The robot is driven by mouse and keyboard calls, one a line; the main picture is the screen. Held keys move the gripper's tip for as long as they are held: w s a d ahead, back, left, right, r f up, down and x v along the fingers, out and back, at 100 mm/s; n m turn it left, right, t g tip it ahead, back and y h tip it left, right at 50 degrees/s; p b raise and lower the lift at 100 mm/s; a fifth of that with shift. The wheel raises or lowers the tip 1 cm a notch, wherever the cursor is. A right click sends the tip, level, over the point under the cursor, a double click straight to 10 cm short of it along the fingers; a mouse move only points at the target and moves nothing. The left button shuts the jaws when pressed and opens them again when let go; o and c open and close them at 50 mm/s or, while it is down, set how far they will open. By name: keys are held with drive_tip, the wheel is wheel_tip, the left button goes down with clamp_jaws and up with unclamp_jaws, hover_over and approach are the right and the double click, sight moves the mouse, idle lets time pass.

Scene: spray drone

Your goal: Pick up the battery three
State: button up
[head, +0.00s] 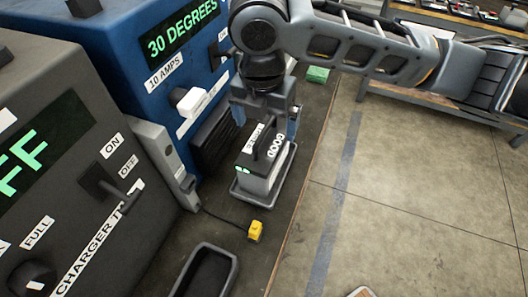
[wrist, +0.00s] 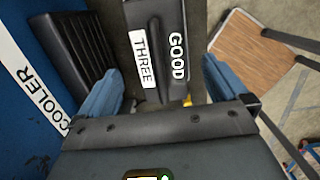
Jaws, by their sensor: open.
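Battery three (head: 262,178) is a dark and grey block with a handle, white labels reading "GOOD" and "THREE", and small green lights. It stands in a shallow tray (head: 248,198) on the dark bench top. In the wrist view the battery (wrist: 178,85) shows its labels "THREE" and "GOOD" between my blue fingers. My gripper (head: 266,122) is open, pointing down above the battery, with one finger to each side. In the wrist view the open gripper (wrist: 160,90) shows nothing held. I cannot tell if the fingers touch the battery.
The blue cooler (head: 125,45), reading "30 DEGREES", stands left of the battery. A grey charger (head: 60,150) is nearer. A yellow plug (head: 255,230) and an empty dark tray (head: 232,262) lie in front. A green block (head: 317,74) lies behind. Open floor (head: 420,200) is right of the bench.

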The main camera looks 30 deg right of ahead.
sight(265, 151)
drive_tip(key=shift+w+d+f+p, duration=0.15)
drive_tip(key=shift+f+p, duration=0.15)
drive_tip(key=shift+f, duration=1.9)
clamp_jaws()
drive_tip(key=shift+r, duration=0.15)
